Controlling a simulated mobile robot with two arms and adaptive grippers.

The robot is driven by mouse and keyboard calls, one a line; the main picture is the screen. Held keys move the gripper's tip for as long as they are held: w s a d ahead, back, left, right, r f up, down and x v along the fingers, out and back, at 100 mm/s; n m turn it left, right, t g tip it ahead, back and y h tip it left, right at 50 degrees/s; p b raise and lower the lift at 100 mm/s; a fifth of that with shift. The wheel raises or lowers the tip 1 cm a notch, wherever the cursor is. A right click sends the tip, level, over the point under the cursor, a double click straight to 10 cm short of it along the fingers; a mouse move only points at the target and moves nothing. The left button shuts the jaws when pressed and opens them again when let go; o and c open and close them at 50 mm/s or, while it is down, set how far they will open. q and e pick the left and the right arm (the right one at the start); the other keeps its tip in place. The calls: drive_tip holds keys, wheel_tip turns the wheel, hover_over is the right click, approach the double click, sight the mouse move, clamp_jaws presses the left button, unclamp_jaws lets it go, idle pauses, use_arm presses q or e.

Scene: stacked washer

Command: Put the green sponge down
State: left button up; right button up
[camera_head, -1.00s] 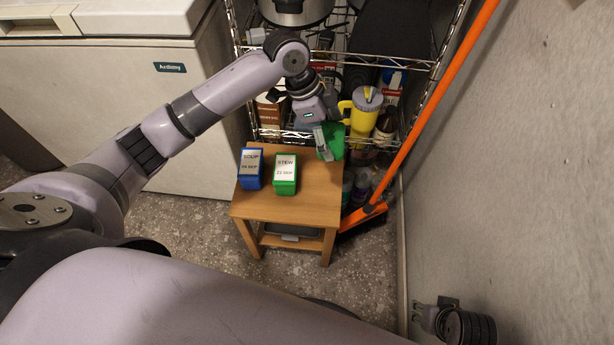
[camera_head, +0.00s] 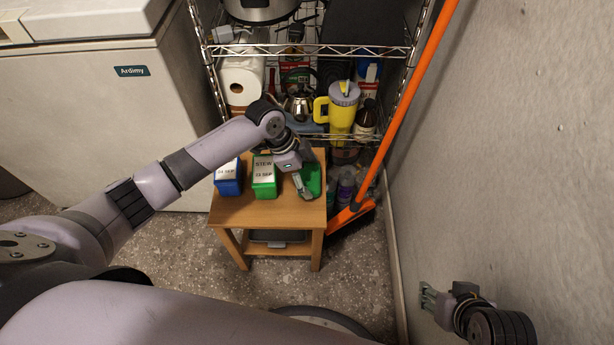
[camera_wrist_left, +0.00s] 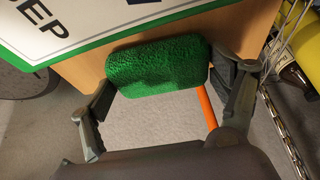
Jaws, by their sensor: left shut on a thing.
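The green sponge (camera_head: 313,176) is held by my left gripper (camera_head: 303,188) at the right side of the wooden stool (camera_head: 290,212), just right of the green container. In the left wrist view the sponge (camera_wrist_left: 155,68) spans the space between the two fingers of the left gripper (camera_wrist_left: 168,88), over the stool's edge. Whether the sponge touches the stool top, I cannot tell. My right gripper (camera_head: 430,298) is at the lower right near the wall, away from the stool; its jaw opening is unclear.
A green STEW container (camera_head: 264,178) and a blue container (camera_head: 228,178) stand on the stool. A wire shelf (camera_head: 300,50) behind holds a yellow tumbler (camera_head: 342,108) and other goods. An orange broom (camera_head: 400,115) leans at the right. The stool's front top is clear.

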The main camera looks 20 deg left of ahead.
use_arm(q)
drive_tip(key=shift+f, duration=0.15)
drive_tip(key=o, duration=1)
drive_tip(key=shift+c, duration=0.2)
